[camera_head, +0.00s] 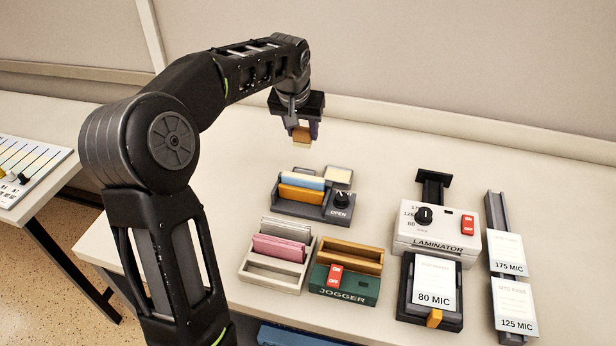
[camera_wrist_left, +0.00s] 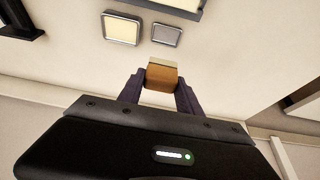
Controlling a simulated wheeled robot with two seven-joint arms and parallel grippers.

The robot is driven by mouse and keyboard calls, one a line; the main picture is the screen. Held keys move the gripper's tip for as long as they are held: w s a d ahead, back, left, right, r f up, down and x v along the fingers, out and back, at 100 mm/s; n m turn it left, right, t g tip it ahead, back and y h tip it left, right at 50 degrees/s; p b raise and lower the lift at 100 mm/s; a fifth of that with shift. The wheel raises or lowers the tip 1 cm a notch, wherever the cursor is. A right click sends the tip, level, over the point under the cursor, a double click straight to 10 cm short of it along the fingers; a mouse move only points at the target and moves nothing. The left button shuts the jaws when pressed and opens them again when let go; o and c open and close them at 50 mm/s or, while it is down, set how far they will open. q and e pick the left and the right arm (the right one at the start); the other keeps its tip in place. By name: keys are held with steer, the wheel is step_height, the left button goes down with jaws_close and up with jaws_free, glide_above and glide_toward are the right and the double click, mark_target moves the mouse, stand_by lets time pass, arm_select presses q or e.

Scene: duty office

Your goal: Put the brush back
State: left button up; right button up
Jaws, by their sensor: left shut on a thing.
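My left gripper (camera_head: 302,133) is shut on a small brush (camera_head: 302,136) with an orange-brown upper part and a pale lower part. The gripper holds it above the back of the table, apart from the surface. In the left wrist view the brush (camera_wrist_left: 161,77) sits between the two dark fingers. Two small pads, one cream (camera_wrist_left: 121,29) and one grey (camera_wrist_left: 166,35), lie on the table ahead of it. In the head view a cream pad (camera_head: 338,175) lies behind the dark unit marked OPEN. My right gripper is not in view.
The dark OPEN unit (camera_head: 327,212) holds blue and orange pieces. A pale rack (camera_head: 247,266) with grey and pink cards, the green JOGGER (camera_head: 353,290), the LAMINATOR (camera_head: 438,245) and a dark holder labelled 80 MIC (camera_head: 408,307) stand nearby. The table's back right is clear.

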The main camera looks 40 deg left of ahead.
mark_target(301, 144)
arm_select(q)
steer(key=shift+r, duration=0.15)
steer(key=shift+a, duration=0.1)
step_height(301, 144, down, 6)
steer(key=shift+f+p, duration=0.2)
steer(key=shift+p, duration=0.2)
step_height(301, 144, down, 3)
steer(key=shift+f+p, duration=0.1)
steer(key=shift+p, duration=0.25)
steer(key=shift+f, duration=0.25)
